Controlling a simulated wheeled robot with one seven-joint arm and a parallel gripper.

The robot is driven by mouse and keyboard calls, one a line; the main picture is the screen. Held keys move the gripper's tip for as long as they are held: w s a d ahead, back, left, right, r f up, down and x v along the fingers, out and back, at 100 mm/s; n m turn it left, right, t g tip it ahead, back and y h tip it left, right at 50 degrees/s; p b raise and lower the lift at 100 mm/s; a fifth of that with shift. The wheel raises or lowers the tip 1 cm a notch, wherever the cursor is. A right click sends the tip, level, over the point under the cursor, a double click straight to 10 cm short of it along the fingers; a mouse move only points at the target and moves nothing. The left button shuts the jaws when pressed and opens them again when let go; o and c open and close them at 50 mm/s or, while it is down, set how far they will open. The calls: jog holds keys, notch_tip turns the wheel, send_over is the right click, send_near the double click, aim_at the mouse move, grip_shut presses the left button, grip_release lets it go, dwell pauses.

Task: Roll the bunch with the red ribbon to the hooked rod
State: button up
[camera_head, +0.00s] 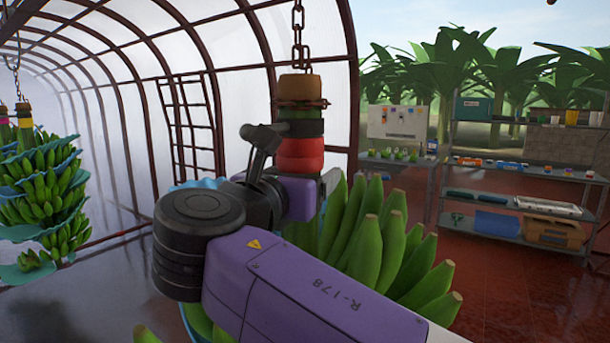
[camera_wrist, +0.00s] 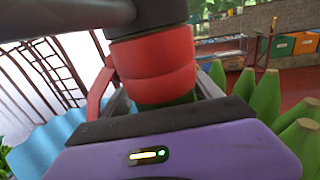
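The bunch (camera_head: 368,240) of green bananas hangs from a chain, partly hidden behind my purple arm. The red ribbon (camera_head: 300,155) wraps its stem below a dark band. The ribbon (camera_wrist: 155,62) also fills the middle of the wrist view. My gripper (camera_head: 308,187) is at the stem, just below the ribbon. In the wrist view the fingers lie on both sides of the stem, close to it. Whether they press on it is hidden. No hooked rod can be made out.
A second bunch (camera_head: 42,190) with blue sheets hangs at the far left. A ladder-like frame (camera_head: 190,125) stands by the curved tunnel wall. Metal shelves (camera_head: 520,200) with boxes and a bench with a white panel (camera_head: 398,122) stand at the right. Red tiled floor (camera_head: 500,290) is open there.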

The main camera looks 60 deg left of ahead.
jog(key=b+v, duration=0.2)
jog(key=v, duration=0.5)
jog(key=shift+s+d, duration=0.25)
jog(key=shift+s, duration=0.05)
dwell(0.5)
